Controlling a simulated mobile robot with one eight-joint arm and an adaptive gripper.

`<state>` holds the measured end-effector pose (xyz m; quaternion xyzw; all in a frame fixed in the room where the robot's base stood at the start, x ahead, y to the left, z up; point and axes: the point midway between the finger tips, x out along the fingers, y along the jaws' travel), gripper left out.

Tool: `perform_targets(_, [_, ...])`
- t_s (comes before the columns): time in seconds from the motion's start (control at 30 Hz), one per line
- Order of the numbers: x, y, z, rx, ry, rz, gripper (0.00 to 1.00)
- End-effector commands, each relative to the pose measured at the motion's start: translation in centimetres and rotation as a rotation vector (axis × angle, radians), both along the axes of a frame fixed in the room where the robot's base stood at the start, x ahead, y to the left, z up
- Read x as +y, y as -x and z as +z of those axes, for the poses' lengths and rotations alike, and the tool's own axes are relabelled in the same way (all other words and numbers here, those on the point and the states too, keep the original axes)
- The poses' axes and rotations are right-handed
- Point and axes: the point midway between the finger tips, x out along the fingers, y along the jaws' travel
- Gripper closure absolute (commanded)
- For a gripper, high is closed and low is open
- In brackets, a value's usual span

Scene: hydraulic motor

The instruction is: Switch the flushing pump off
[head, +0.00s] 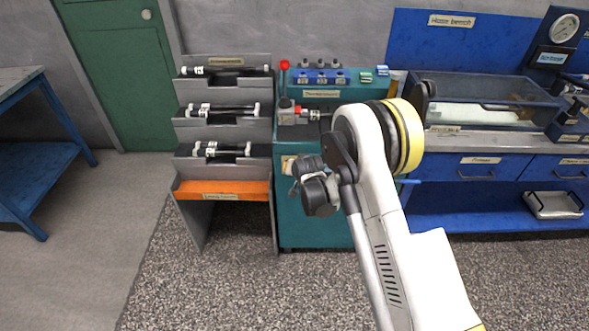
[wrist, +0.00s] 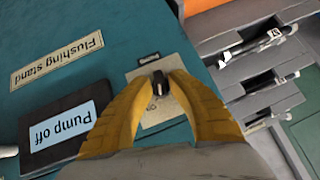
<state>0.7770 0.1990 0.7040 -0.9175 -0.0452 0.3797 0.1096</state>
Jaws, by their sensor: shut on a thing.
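The flushing stand is a teal cabinet (head: 318,236) in the middle of the head view, and its "Flushing stand" label (wrist: 57,61) shows upside down in the wrist view. A small dark switch knob (wrist: 158,80) sits on a beige plate (wrist: 160,118) on the teal face. My gripper (wrist: 160,86) has its two yellow fingers closed on the knob, one on each side. A dark panel beside the plate reads "Pump off" (wrist: 62,128). In the head view my arm's wrist is against the cabinet front, and the fingertips and knob cannot be made out.
A grey rack (head: 222,130) holding several dark rods stands left of the cabinet, with an orange shelf (head: 245,188) below. A blue hose bench (head: 480,215) stands at right. A blue table (head: 30,165) is at far left. The floor in front is clear.

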Motion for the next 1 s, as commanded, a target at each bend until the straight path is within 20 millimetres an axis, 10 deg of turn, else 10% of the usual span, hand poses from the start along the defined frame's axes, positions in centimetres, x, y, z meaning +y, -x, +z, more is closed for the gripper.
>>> perform_targets(1.0, [0.41, -0.12, -0.11, -0.003, 0.896, 0.001, 1.0])
